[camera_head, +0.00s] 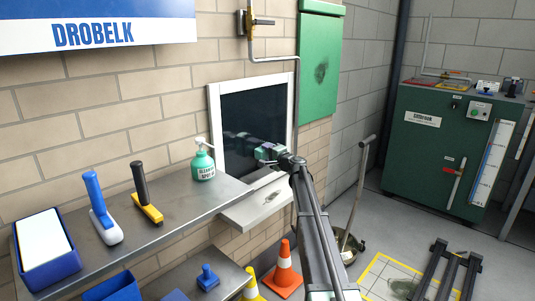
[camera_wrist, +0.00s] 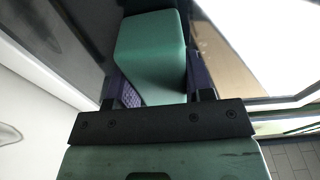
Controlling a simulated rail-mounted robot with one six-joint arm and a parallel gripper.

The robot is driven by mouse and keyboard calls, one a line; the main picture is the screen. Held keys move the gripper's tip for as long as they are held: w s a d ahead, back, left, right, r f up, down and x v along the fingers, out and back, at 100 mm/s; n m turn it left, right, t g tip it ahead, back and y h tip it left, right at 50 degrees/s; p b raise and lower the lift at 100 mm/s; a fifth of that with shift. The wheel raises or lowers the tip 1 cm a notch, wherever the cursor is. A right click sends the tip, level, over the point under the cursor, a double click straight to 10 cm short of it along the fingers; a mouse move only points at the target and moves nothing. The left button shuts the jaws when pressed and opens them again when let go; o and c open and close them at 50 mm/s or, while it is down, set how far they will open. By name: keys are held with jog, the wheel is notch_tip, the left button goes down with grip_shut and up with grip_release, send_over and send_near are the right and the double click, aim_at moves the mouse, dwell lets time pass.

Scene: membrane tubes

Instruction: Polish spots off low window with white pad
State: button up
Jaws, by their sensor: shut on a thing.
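The low window (camera_head: 252,112) has a dark pane in a white frame on the brick wall. Faint pale marks show on the pane left of my gripper (camera_head: 268,153), which is at the lower part of the window. In the wrist view, my gripper (camera_wrist: 158,88) is shut on a green block (camera_wrist: 150,45), with the dark pane beyond it. I cannot tell whether the block touches the glass. No white pad face shows on the block; its far side is hidden. A blue-handled white tool (camera_head: 105,222) stands on the metal shelf.
A white smudged ledge (camera_head: 250,212) juts out below. A yellow tool (camera_head: 148,208), a blue tray (camera_head: 55,270) and an orange cone (camera_head: 285,268) stand to the left and below.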

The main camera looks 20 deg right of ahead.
aim_at(262, 132)
jog(key=shift+f, duration=0.5)
jog(key=shift+r, duration=0.1)
jog(key=shift+r+p, duration=1.4)
jog(key=shift+r, duration=0.05)
jog(key=shift+r, duration=0.1)
jog(key=shift+r+p, duration=1.35)
jog(key=shift+p, duration=0.1)
jog(key=shift+r, duration=0.1)
jog(key=shift+r+p, duration=1.3)
jog(key=shift+p, duration=0.15)
